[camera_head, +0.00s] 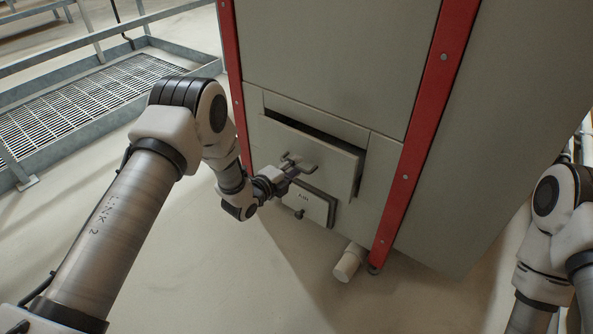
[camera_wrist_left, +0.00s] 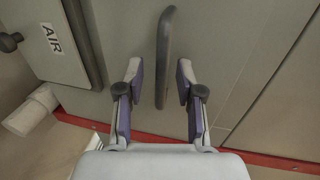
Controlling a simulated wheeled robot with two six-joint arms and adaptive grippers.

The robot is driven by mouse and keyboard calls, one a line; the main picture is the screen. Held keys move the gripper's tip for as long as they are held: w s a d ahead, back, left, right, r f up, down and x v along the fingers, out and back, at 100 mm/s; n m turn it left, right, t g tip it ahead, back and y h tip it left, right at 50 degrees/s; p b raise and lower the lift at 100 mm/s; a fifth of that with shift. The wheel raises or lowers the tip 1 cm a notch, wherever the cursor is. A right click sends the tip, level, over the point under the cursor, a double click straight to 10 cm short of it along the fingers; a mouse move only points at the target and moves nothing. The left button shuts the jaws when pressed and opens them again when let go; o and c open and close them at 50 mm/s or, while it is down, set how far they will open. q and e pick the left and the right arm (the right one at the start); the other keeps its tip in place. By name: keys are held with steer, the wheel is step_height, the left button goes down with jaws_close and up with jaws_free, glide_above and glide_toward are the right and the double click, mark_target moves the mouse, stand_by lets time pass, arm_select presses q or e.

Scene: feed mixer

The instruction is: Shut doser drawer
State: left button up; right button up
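The doser drawer (camera_head: 330,152) is a grey-beige front low on the machine. It stands out from the cabinet, with a dark gap along its top edge. My left gripper (camera_head: 297,165) is at the drawer's lower front. In the left wrist view, the drawer's dark bar handle (camera_wrist_left: 166,45) runs between the two open fingers of my left gripper (camera_wrist_left: 159,72). A gap shows on each side of the bar, and neither finger is seen closed on it. My right arm shows at the right edge, but its gripper is out of view.
A small hatch marked AIR (camera_head: 312,203) with a dark knob sits below the drawer; it also shows in the left wrist view (camera_wrist_left: 55,40). A pale pipe stub (camera_head: 349,262) juts out near the floor. Red posts (camera_head: 425,130) flank the front. A grated platform (camera_head: 85,100) stands left.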

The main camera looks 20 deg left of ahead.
arm_select(q)
steer(key=shift+w+d, duration=0.15)
steer(key=shift+w, duration=0.3)
jaws_close()
steer(key=x, duration=0.1)
steer(key=b+x, duration=0.1)
steer(key=x, duration=0.1)
steer(key=shift+w+d+r, duration=0.1)
steer(key=shift+w+r, duration=0.05)
steer(key=shift+w, duration=0.15)
steer(key=shift+w+r, duration=0.15)
steer(key=shift+r, duration=0.05)
steer(key=shift+c, duration=1.9)
jaws_free()
steer(key=shift+r, duration=0.1)
steer(key=o, duration=0.4)
steer(key=shift+w+d, duration=0.1)
